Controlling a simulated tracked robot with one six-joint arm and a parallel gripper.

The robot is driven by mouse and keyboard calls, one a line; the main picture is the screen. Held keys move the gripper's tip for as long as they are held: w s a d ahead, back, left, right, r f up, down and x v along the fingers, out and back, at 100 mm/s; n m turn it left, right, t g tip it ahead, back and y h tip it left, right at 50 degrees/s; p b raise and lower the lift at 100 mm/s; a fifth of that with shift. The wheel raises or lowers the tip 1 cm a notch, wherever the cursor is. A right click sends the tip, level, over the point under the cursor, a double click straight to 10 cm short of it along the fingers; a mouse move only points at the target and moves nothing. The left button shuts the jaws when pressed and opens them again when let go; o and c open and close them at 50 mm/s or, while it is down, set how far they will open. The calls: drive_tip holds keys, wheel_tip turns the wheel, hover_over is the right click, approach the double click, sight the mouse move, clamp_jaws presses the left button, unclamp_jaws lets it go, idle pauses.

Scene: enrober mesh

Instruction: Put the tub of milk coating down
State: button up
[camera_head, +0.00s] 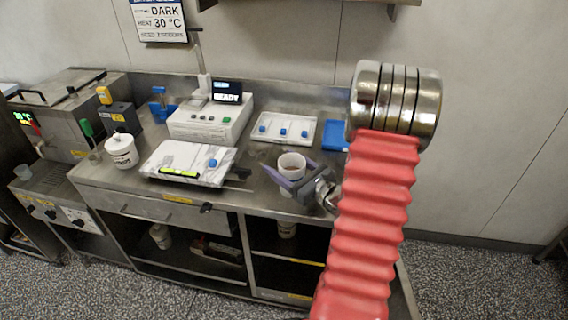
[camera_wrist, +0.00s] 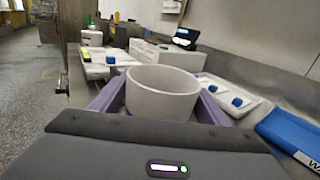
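The tub of milk coating (camera_head: 291,163) is a small white round tub, open at the top, with brown contents showing in the head view. It also shows in the wrist view (camera_wrist: 162,92), upright between my two purple-grey fingers. My gripper (camera_head: 289,181) is shut around the tub's sides, over the right part of the steel bench (camera_head: 250,200). The fingers hide the tub's lower part, so I cannot tell whether its base touches the bench.
A white tray with blue pieces (camera_head: 284,128) and a blue item (camera_head: 335,136) lie behind the tub. Bare steel shows around the gripper.

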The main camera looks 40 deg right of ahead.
drive_tip(key=shift+o, duration=0.9)
drive_tip(key=s, duration=1.4)
drive_tip(key=shift+d, duration=0.3)
drive_tip(key=shift+w+a, duration=0.1)
